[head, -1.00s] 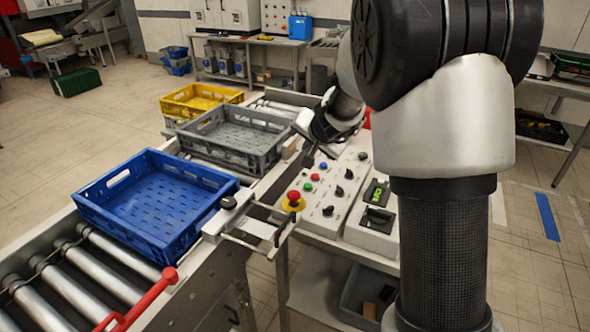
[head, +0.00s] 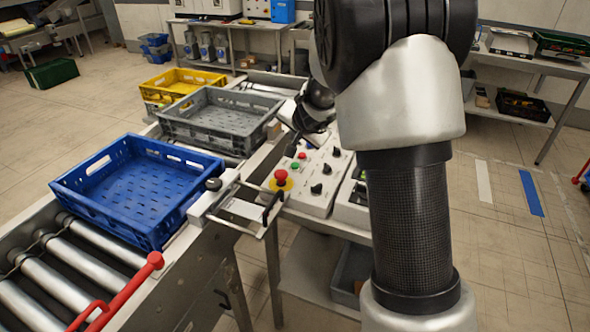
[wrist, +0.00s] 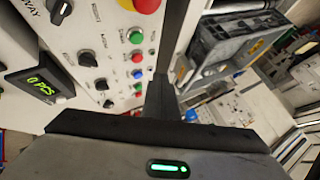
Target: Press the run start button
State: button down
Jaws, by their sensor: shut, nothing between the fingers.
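The control panel (head: 318,185) stands beside the conveyor. It has a red mushroom knob on yellow (head: 281,178), a green button (head: 295,165), a red button (head: 302,155) and black knobs. The wrist view shows the green button (wrist: 135,37) near the red mushroom knob (wrist: 148,5), then a red button (wrist: 137,57), a blue button (wrist: 138,75) and more small lights or buttons. The labels are too small to tell which is run start. My gripper (wrist: 158,82) is shut and empty, beside the button row. In the head view its fingertips are hard to make out; contact cannot be told.
A blue crate (head: 78,208), a grey crate (head: 187,133) and a yellow crate (head: 180,90) sit along the conveyor. A metal bracket (head: 245,225) juts out in front of the panel. A red lever (head: 130,287) is at the near edge. Open floor lies right.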

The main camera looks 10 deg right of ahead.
aim_at(296, 167)
notch_tip(296, 167, down, 6)
jog(key=b, duration=0.5)
jog(key=shift+f, duration=0.15)
jog(key=shift+f+b, duration=0.15)
jog(key=shift+b, duration=0.15)
dwell(1.3)
jog(key=shift+f+b, duration=0.25)
jog(key=shift+b, duration=0.05)
jog(key=shift+f+b, duration=0.5)
jog(key=shift+b, duration=0.05)
dwell(0.7)
jog(key=shift+r, duration=0.1)
jog(key=shift+r+p, duration=0.8)
jog(key=shift+p, duration=0.05)
notch_tip(296, 167, up, 5)
jog(key=p, duration=0.4)
jog(key=shift+p, duration=0.3)
